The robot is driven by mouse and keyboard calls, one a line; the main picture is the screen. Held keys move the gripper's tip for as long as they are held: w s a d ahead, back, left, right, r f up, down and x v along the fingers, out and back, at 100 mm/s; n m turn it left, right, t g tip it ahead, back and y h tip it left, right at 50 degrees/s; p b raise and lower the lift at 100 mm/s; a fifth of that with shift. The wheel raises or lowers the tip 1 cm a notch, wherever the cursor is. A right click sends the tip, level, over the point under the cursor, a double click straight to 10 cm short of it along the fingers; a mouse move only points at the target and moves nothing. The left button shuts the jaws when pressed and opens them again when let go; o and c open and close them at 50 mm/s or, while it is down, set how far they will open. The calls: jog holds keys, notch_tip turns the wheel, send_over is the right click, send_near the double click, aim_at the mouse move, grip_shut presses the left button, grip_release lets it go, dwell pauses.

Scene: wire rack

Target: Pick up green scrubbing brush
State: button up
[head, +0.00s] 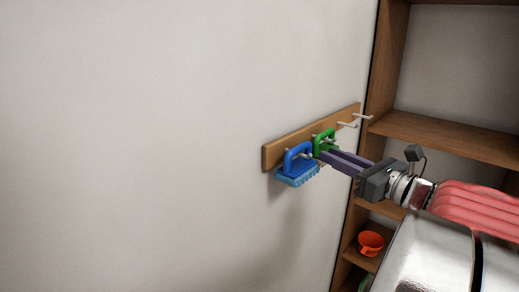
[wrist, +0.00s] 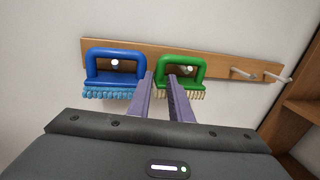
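The green scrubbing brush (wrist: 184,76) hangs by its loop handle from a peg on a wooden rail, with pale bristles pointing down. In the head view the green brush (head: 323,141) is partly hidden by my purple fingers. My gripper (wrist: 161,75) is open with a narrow gap. In the wrist view its fingertips overlap the left side of the green brush, with the handle's left post showing between them. It also shows in the head view (head: 326,155), close to the brush. I cannot tell whether the fingers touch it.
A blue brush (wrist: 113,72) hangs just left of the green one, close to my left finger. The wooden rail (wrist: 222,66) has bare pegs (wrist: 243,74) on the right. A wooden shelf unit (head: 440,134) stands to the right, holding an orange cup (head: 370,243).

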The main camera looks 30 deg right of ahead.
aim_at(317, 148)
jog(key=w, duration=0.3)
jog(key=shift+w+a, duration=0.2)
jog(key=shift+a, duration=0.05)
dwell(0.4)
grip_shut()
